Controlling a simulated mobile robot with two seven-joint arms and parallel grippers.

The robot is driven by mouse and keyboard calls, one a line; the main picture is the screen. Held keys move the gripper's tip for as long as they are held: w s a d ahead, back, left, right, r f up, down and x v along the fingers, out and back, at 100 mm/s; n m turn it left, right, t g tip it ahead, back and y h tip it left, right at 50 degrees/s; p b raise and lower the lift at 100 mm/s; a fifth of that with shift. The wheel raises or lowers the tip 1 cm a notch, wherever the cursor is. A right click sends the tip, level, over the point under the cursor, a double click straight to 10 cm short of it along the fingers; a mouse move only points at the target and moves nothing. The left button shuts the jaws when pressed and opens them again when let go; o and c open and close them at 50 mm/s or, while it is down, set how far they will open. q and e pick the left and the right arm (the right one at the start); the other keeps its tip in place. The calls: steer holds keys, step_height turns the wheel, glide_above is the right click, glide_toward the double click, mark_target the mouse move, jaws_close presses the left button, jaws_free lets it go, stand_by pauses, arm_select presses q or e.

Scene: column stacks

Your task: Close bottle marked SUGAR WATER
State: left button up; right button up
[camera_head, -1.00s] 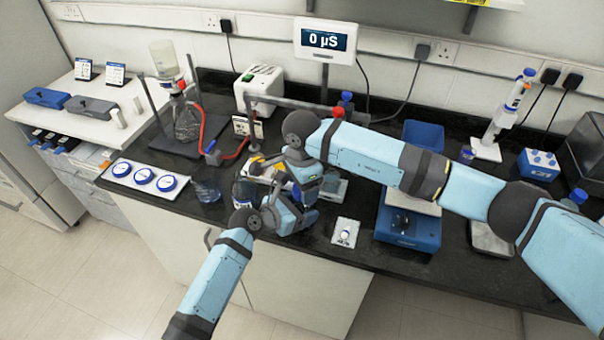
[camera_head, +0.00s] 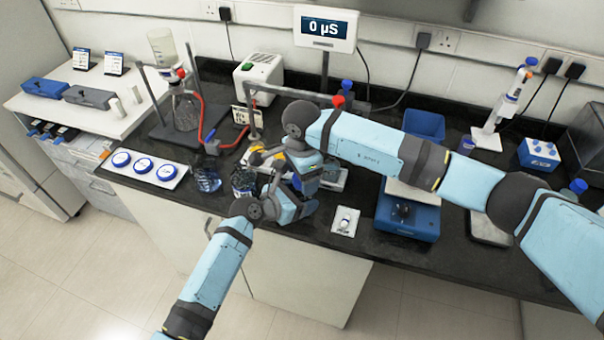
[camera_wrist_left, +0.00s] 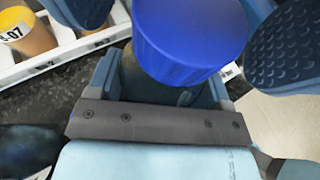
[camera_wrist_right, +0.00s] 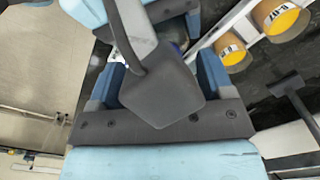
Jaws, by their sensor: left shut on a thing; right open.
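My left gripper (camera_wrist_left: 160,85) is shut on what looks like a bottle, mostly hidden beneath a large blue cap (camera_wrist_left: 190,40). Dark textured finger pads stand on both sides of this cap, apart from each other; they look like my right gripper's. My right gripper (camera_wrist_right: 160,75) is open, with a dark grey piece in front of it. No SUGAR WATER label can be read. A clear bluish bottle (camera_head: 207,179) and a darker bottle (camera_head: 243,182) stand to the left.
A white rack with orange-topped vials (camera_wrist_right: 278,18) is close to the hands. A white tray with three blue discs (camera_head: 177,182) lies left. A clamp stand with a flask (camera_head: 185,110) is behind it. A blue device (camera_head: 407,222) and a small white plate (camera_head: 345,222) stand to the right.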

steer(key=shift+r, duration=2.25)
steer(key=o, duration=0.5)
step_height(320, 180, up, 12)
arm_select(q)
steer(key=o, duration=1.8)
steer(key=shift+c, duration=0.2)
